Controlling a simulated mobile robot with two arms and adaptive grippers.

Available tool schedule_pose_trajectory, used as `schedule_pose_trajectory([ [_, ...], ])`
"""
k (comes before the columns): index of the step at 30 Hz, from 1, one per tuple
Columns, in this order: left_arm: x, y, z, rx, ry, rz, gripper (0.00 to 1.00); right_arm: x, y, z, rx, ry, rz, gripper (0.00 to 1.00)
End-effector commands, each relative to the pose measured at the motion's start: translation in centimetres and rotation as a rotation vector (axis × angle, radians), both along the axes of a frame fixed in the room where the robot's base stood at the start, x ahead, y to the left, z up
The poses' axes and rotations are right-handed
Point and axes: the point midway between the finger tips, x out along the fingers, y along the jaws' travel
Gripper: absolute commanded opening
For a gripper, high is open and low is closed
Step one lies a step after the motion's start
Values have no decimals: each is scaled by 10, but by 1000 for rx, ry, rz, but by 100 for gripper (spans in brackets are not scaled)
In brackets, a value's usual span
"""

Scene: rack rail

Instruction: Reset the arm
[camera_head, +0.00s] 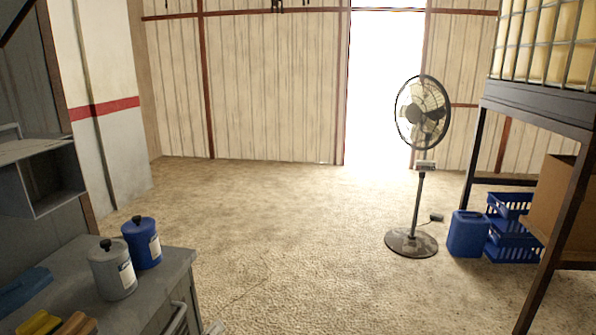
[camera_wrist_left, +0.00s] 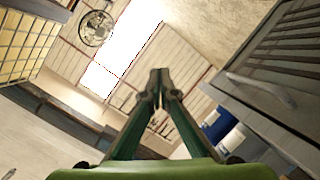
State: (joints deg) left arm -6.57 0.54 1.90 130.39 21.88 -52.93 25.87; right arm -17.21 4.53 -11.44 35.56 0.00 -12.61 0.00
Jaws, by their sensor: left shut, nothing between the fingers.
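My left gripper (camera_wrist_left: 159,76) shows in the left wrist view with its two dark green fingers together at the tips and nothing between them. It is in free space, apart from the grey cabinet (camera_wrist_left: 275,105) on the right of that view. I cannot make it out clearly in the head view. My right gripper is in neither view.
A grey workbench (camera_head: 178,267) at lower left holds a grey canister (camera_head: 113,272) and a blue canister (camera_head: 142,245). A standing fan (camera_head: 418,190), blue jerrycan (camera_head: 467,235) and blue crates (camera_head: 512,240) stand right. The middle floor is clear.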

Motion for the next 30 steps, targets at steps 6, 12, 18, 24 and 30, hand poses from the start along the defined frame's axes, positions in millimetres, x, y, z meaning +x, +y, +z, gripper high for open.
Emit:
schedule_pose_trajectory([
  [6, -107, 3, -121, 398, 353, -160, 0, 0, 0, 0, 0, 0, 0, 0],
  [12, -193, 18, -174, 623, 580, -302, 0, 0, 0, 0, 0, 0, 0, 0],
  [18, -269, 35, -200, 777, 765, -432, 0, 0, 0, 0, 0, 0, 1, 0],
  [24, -264, 35, -250, 789, 801, -456, 0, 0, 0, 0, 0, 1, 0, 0],
  [30, -259, 33, -316, 786, 825, -469, 0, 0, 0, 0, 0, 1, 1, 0],
])
